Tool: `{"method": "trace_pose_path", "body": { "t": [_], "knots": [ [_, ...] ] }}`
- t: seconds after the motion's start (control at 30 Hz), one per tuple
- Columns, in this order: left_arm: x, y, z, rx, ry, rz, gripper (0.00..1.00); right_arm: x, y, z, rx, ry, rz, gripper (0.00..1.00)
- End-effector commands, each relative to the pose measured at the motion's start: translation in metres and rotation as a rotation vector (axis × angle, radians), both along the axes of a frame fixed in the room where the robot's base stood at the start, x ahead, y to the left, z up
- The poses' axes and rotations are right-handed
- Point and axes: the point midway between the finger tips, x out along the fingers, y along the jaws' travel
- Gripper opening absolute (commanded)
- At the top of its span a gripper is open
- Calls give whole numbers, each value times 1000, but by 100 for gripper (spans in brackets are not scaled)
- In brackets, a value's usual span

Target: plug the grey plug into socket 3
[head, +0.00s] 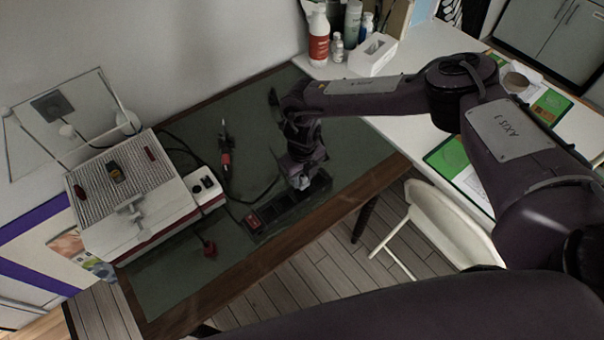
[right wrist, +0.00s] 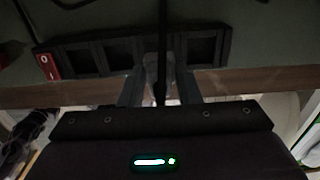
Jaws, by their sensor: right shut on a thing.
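The black power strip (head: 284,211) lies near the front edge of the green mat, with a red switch (head: 254,219) at its left end. It also spans the right wrist view (right wrist: 84,59), with a row of square sockets. My right gripper (head: 299,184) is over the right part of the strip, shut on the grey plug (right wrist: 151,72). A black cable runs up past the plug. The plug covers the strip between visible sockets on both sides; I cannot tell whether it touches or is inside a socket. No socket numbers are readable. My left gripper is not in view.
A red plug (head: 209,248) lies on the mat (head: 175,285) left of the strip. A soldering iron (head: 226,158) and loose cables lie behind. A white box with a ribbed top (head: 125,205) stands at left. A white chair (head: 440,225) is at right.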

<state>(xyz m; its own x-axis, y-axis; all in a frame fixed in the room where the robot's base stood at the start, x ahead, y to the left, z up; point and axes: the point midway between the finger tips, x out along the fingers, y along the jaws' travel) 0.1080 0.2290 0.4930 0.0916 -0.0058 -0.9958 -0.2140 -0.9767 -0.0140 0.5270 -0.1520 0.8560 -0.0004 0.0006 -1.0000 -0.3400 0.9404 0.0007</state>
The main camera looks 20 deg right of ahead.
Motion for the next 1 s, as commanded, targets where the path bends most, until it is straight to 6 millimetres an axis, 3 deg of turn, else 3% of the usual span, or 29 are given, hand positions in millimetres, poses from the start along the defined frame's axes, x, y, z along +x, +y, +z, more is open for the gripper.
{"method": "trace_pose_path", "body": {
  "t": [0.1,0.3,1.0],
  "knots": [
    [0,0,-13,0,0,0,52,0,0,-16,0,1,1,10],
    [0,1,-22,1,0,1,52,-1,0,-28,0,1,1,10],
    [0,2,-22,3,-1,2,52,0,0,-29,0,1,1,10]
  ]
}}
